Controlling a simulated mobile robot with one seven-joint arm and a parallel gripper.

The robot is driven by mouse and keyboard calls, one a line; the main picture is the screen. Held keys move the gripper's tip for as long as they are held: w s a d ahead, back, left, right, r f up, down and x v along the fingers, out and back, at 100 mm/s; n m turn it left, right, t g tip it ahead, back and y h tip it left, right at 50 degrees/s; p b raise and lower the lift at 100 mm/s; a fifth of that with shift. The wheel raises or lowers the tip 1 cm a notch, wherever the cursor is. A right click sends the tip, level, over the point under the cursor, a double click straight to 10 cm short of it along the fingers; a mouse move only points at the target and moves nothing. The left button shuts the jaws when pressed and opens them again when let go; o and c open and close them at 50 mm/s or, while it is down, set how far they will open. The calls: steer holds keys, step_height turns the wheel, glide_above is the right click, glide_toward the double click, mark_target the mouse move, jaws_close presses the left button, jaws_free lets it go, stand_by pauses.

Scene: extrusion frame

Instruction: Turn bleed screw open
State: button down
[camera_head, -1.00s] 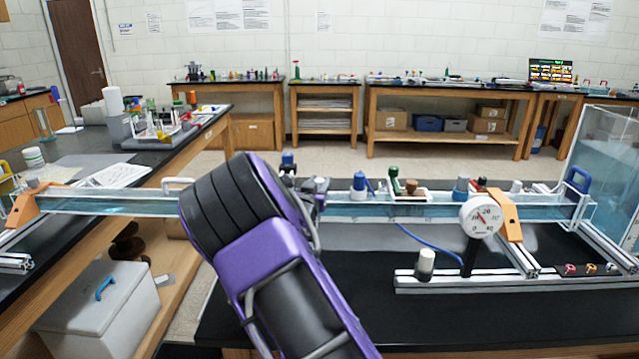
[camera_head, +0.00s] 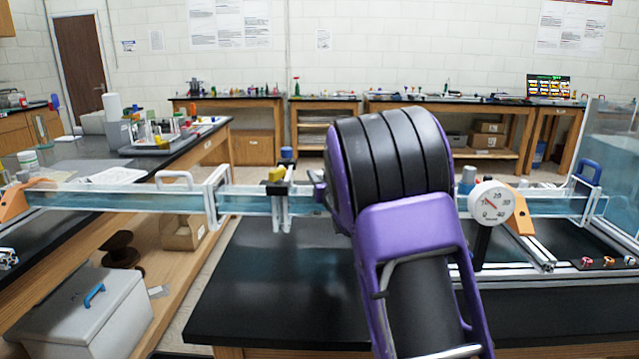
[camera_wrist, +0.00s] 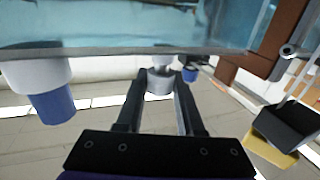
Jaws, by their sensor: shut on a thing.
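My gripper (camera_wrist: 161,76) shows in the wrist view with its two dark fingers close on either side of a small grey-white cylindrical fitting (camera_wrist: 160,86). It looks like the bleed screw, but its details are too small to make out. The fitting lies just beside the edge of the clear water-filled channel (camera_wrist: 120,32). In the head view my purple and black arm stands in front of the right half of the channel (camera_head: 110,197), hiding the gripper and the fitting.
A blue-capped white fitting (camera_wrist: 52,104) and a black and yellow block (camera_wrist: 275,150) flank my gripper in the wrist view. In the head view, a dial gauge (camera_head: 492,202) stands close right of my arm. The black bench top (camera_head: 270,290) is clear at the front left.

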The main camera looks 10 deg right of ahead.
steer(key=n+y+p, duration=0.1)
steer(key=y, duration=0.1)
steer(key=n+g+y+p, duration=0.1)
steer(key=n+y+p, duration=0.1)
steer(key=y, duration=0.1)
steer(key=shift+d+r+n, duration=0.2)
steer(key=shift+n, duration=0.1)
steer(key=shift+a+f+n+g+y+p, duration=0.15)
steer(key=shift+n+g+y+p, duration=0.85)
steer(key=shift+y, duration=0.6)
steer(key=c, duration=0.5)
jaws_free()
steer(key=shift+c, duration=0.2)
steer(key=v, duration=1.2)
